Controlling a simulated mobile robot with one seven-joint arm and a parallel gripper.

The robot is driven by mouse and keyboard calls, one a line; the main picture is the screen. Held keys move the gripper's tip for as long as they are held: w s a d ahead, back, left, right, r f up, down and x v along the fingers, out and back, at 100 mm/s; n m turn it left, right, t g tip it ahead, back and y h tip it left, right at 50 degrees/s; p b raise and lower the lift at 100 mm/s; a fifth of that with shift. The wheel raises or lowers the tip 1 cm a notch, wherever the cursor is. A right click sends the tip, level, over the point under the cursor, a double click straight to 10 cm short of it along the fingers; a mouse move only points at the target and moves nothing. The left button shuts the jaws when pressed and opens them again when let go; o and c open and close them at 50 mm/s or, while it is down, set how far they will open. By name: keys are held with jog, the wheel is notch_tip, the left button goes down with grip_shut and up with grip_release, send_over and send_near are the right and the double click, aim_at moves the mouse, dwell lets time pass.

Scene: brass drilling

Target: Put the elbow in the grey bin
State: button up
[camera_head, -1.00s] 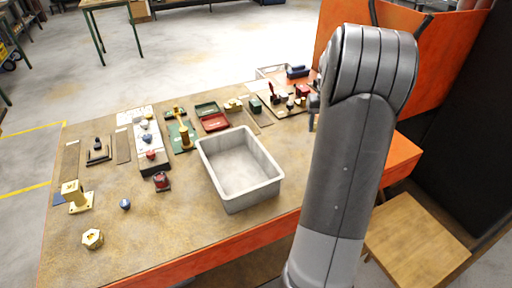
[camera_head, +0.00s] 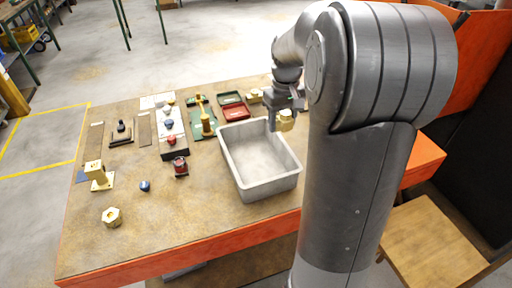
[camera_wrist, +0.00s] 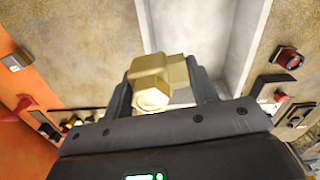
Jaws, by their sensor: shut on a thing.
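A brass elbow (camera_head: 287,117) with a hexagonal end is held in my gripper (camera_head: 280,112). In the wrist view the elbow (camera_wrist: 152,84) sits between the two dark fingers of my gripper (camera_wrist: 162,88), its open round end facing the camera. The grey bin (camera_head: 277,186) is an open, light grey rectangular tub on the table and looks empty. In the head view the elbow and fingers overlap the bin's back right rim. In the wrist view the bin (camera_wrist: 196,30) lies beyond the elbow. I cannot tell the exact height above it.
The wooden table (camera_head: 180,226) holds a brass hexagonal fitting (camera_head: 112,217), a brass flanged part (camera_head: 98,174), a blue knob (camera_head: 145,186) and a red-topped part (camera_head: 180,166) left of the bin. Red and green trays (camera_head: 235,112) stand behind it.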

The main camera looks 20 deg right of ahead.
jog(key=s+a+n, duration=0.2)
jog(key=a, duration=0.5)
send_over(261, 175)
jog(key=shift+n, duration=0.3)
notch_tip(261, 175, down, 11)
jog(key=shift+w+r, duration=0.1)
jog(key=shift+r, duration=0.1)
jog(key=shift+f, duration=2.5)
jog(key=shift+f, duration=0.1)
jog(key=o, duration=1.4)
